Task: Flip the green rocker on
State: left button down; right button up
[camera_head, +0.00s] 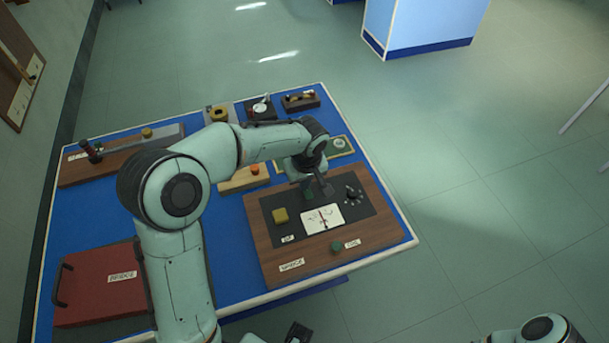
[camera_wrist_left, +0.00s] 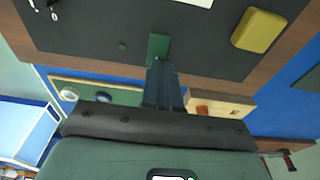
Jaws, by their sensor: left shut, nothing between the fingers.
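The green rocker (camera_head: 308,194) is a small dark green block on the black plate of a wooden panel (camera_head: 262,235). In the left wrist view the rocker (camera_wrist_left: 158,46) is at top centre, just beyond my fingertips. My left gripper (camera_head: 320,187) is shut and empty, directly beside the rocker in the head view. In the left wrist view its fingers (camera_wrist_left: 159,70) overlap the rocker's near edge. I cannot tell whether they touch it. The rocker's tilt is unclear. My right gripper does not show clearly; part of my right arm is at the bottom right.
The panel also carries a yellow block (camera_head: 280,215), a white meter (camera_head: 322,219), a black dial (camera_head: 353,194) and a green knob (camera_head: 336,246). Behind it are a wooden box with an orange button (camera_head: 254,170) and other instruments. A red case (camera_head: 100,285) lies left.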

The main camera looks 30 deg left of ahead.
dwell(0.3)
pick_arm(q)
jog(key=shift+a+f+h+p, duration=0.1)
jog(key=shift+f+h+p, duration=0.2)
jog(key=shift+p, duration=0.4)
jog(key=shift+f+g, duration=0.15)
jog(key=shift+g, duration=0.15)
